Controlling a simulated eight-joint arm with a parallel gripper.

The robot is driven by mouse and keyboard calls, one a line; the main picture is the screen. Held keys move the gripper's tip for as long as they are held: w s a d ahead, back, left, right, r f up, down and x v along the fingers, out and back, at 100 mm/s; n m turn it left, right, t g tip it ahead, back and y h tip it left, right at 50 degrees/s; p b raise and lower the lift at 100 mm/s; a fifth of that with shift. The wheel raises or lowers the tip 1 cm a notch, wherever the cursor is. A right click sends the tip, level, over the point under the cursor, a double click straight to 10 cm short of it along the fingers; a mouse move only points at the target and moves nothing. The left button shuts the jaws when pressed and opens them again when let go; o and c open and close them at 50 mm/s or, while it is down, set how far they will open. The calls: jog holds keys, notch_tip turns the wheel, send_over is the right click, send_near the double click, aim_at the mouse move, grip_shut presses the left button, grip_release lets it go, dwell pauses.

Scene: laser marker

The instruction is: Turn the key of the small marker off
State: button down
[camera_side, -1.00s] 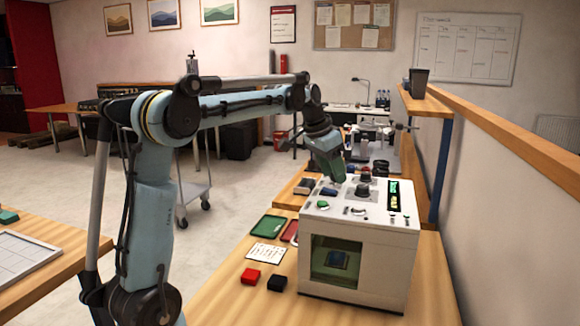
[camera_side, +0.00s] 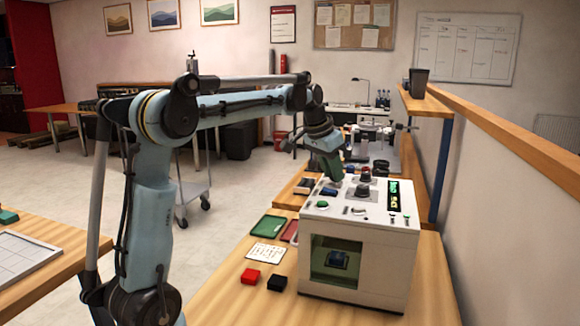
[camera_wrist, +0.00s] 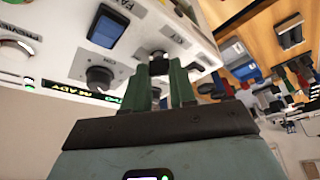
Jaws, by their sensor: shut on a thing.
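The small marker is a white box (camera_side: 355,270) with a front window (camera_side: 336,262) and a panel of controls on its sloping top. My gripper (camera_side: 332,178) reaches down to the far left part of that panel. In the wrist view its two green fingers (camera_wrist: 160,85) are shut on a small dark key (camera_wrist: 158,64) at the panel. The fingers hide part of the key, and I cannot tell its exact angle. A grey knob (camera_wrist: 98,77) and a blue rocker switch (camera_wrist: 105,33) sit beside it.
A red block (camera_side: 250,276) and a black block (camera_side: 277,283) lie on the bench left of the box. A printed card (camera_side: 265,254) and a green tray (camera_side: 271,226) lie behind them. A wooden ledge (camera_side: 490,118) runs along the right.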

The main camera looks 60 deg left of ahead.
aim_at(342, 189)
jog(key=n, duration=0.2)
jog(key=n+y, duration=0.1)
jog(key=n, duration=0.1)
jog(key=shift+d+y, duration=0.15)
jog(key=shift+y, duration=0.15)
jog(key=n, duration=0.2)
jog(key=n+g+y, duration=0.1)
jog(key=n, duration=0.1)
jog(key=shift+w+d+n+g, duration=0.1)
jog(key=shift+w+n+g, duration=0.05)
jog(key=shift+n+g, duration=0.2)
jog(key=n, duration=0.2)
jog(key=n+g+y, duration=0.1)
jog(key=n, duration=0.1)
jog(key=shift+w+n+g, duration=0.1)
jog(key=shift+n+g, duration=0.75)
jog(key=shift+n, duration=1.4)
jog(key=c, duration=0.9)
grip_release()
jog(key=shift+d+v, duration=0.2)
jog(key=shift+v, duration=3.6)
jog(key=shift+w, duration=0.1)
